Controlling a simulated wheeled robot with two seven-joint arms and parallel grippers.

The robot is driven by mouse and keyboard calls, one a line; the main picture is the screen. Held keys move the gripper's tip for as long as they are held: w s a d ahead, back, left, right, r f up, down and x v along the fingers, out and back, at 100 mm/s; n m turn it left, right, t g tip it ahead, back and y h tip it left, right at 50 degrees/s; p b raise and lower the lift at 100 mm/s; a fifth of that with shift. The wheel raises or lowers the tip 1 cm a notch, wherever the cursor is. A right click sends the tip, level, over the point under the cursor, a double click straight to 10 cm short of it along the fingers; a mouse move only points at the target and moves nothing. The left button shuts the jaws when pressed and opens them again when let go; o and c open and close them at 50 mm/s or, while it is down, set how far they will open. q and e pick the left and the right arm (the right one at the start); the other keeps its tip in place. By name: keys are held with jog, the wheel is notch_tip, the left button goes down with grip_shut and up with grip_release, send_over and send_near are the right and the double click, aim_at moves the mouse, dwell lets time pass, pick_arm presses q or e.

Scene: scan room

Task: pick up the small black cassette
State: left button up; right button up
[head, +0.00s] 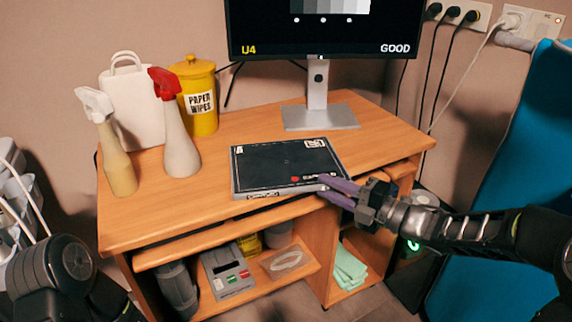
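The black cassette (280,160) is a flat black slab with white corner labels and a small red mark. It lies flat at the front edge of the wooden desk. My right gripper (320,186) comes in from the right with purple fingers at the cassette's front right edge. One finger is over the top face and the other lower, in front of the edge. Whether they press on the edge cannot be told. Only dark parts of my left arm show at the lower left; its gripper is out of view.
On the desk (225,215) stand two spray bottles (181,150) (118,165), a white container (130,100), a yellow paper wipes tub (199,100) and a monitor (318,60). A shelf below holds a grey device (228,272). A blue chair (515,150) is at right.

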grip_shut()
dwell(0.9)
jog(key=shift+r, duration=0.1)
